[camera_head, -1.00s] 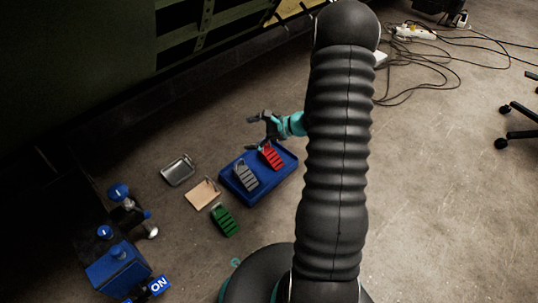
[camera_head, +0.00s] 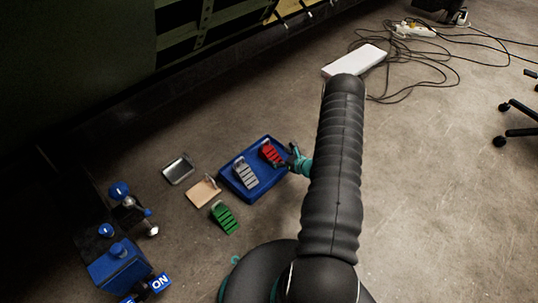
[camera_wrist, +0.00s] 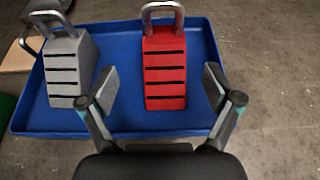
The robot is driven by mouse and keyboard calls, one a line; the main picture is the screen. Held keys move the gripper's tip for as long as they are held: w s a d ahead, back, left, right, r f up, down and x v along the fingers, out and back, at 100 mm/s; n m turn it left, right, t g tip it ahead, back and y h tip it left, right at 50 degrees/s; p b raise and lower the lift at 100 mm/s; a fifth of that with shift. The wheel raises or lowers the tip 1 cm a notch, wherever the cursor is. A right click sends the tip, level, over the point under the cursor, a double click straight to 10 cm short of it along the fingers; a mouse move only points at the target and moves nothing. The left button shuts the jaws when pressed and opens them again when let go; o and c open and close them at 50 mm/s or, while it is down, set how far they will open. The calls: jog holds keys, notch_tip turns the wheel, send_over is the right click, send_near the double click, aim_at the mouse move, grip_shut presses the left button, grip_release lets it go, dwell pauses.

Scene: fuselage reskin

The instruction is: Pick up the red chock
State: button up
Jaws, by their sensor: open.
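The red chock (camera_head: 271,153) lies in the blue tray (camera_head: 247,197), beside the grey chock (camera_head: 245,173). In the wrist view the red chock (camera_wrist: 165,72) has dark slots and a metal handle at its far end. My gripper (camera_wrist: 160,88) is open in the wrist view, with one finger to each side of the red chock's near end, apart from it. In the head view my gripper (camera_head: 286,156) is at the tray's right edge, close to the red chock. The grey chock (camera_wrist: 68,68) is to the left of my left finger.
A green chock (camera_head: 224,217), a tan board (camera_head: 203,191) and a metal tray (camera_head: 178,169) lie on the floor left of the blue tray. A blue device (camera_head: 118,268) stands at lower left. Cables (camera_head: 450,60) lie at upper right.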

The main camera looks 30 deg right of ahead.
aim_at(265, 149)
jog(key=x, duration=0.4)
jog(key=shift+w+f, duration=0.1)
jog(key=shift+w, duration=0.05)
jog(key=shift+d+b+x, duration=0.2)
jog(key=shift+b+x, duration=0.4)
jog(key=shift+x, duration=2.05)
jog(key=shift+f, duration=0.1)
jog(key=c, duration=1.5)
